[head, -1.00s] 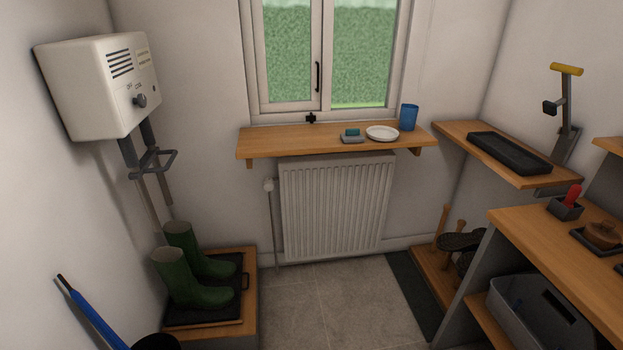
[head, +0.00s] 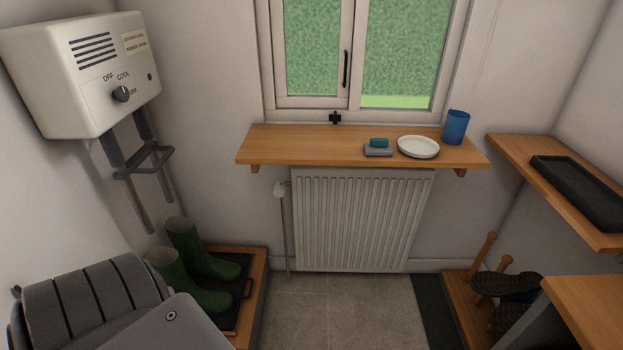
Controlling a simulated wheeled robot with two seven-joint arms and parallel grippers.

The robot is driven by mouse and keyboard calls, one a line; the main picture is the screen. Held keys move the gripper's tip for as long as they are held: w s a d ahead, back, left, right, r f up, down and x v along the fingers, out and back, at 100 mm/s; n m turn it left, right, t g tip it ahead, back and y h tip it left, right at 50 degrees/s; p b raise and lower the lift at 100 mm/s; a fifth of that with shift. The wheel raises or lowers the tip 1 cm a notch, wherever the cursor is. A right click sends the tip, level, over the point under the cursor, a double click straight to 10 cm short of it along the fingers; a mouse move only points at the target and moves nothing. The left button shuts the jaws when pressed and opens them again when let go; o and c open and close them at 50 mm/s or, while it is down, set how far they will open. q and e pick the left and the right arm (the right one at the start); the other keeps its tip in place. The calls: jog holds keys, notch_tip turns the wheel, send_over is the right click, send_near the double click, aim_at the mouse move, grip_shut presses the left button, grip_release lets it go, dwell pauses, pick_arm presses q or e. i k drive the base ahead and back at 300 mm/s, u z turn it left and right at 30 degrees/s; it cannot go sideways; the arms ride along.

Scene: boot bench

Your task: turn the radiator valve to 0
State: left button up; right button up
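The radiator valve (head: 280,190) is a small white knob at the upper left corner of the radiator (head: 360,222), on top of a thin vertical pipe. Its markings are too small to read. The white ribbed radiator hangs on the far wall below a wooden shelf (head: 300,146). A grey part of my own arm fills the lower left corner of the head view.
Green boots (head: 190,262) stand on a tray on a low wooden bench at left. The tiled floor (head: 340,312) before the radiator is clear.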

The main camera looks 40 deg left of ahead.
aim_at(279, 189)
jog(key=u, duration=0.25)
jog(key=i, duration=0.85)
jog(key=u, duration=0.45)
